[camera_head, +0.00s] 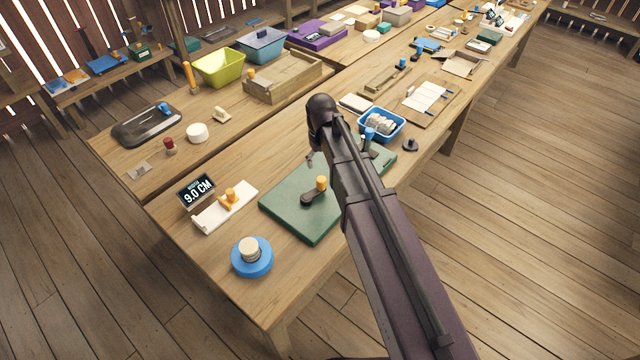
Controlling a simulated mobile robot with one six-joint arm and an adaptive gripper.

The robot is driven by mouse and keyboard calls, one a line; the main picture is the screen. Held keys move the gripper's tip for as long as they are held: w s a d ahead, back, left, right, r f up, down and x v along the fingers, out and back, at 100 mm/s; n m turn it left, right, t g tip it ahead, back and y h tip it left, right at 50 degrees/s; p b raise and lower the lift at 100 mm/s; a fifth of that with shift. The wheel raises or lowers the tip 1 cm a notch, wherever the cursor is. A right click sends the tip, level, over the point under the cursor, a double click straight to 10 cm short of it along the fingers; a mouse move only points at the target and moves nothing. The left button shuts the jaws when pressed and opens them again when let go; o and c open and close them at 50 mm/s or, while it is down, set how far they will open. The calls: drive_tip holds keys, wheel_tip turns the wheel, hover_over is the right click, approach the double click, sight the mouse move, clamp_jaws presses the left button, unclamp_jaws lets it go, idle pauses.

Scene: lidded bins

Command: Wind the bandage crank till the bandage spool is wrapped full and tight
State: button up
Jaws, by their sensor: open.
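A green board (288,207) lies near the front of the table. On it is a dark crank arm (308,199) with an orange knob (321,183). A blue-topped post (369,134) stands by the board's far right part, partly behind my arm. My arm crosses over the board from the lower right and hides much of its middle. I cannot make out a bandage spool or any bandage wrap there. I cannot make out my gripper; my arm's own links cover that area. A small dark piece (310,157) shows left of my arm, and I cannot tell what it is.
A sign reading 9.0 CM (196,190) stands behind a white plate (224,208) with an orange handle. A blue disc (252,262) with a pale knob is at the front. A blue basket (398,122) holds white rolls.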

sight(321, 177)
drive_tip(key=shift+f+b, duration=4.05)
drive_tip(key=shift+f, duration=0.25)
drive_tip(key=c, duration=1.1)
drive_tip(key=shift+a, duration=0.1)
clamp_jaws()
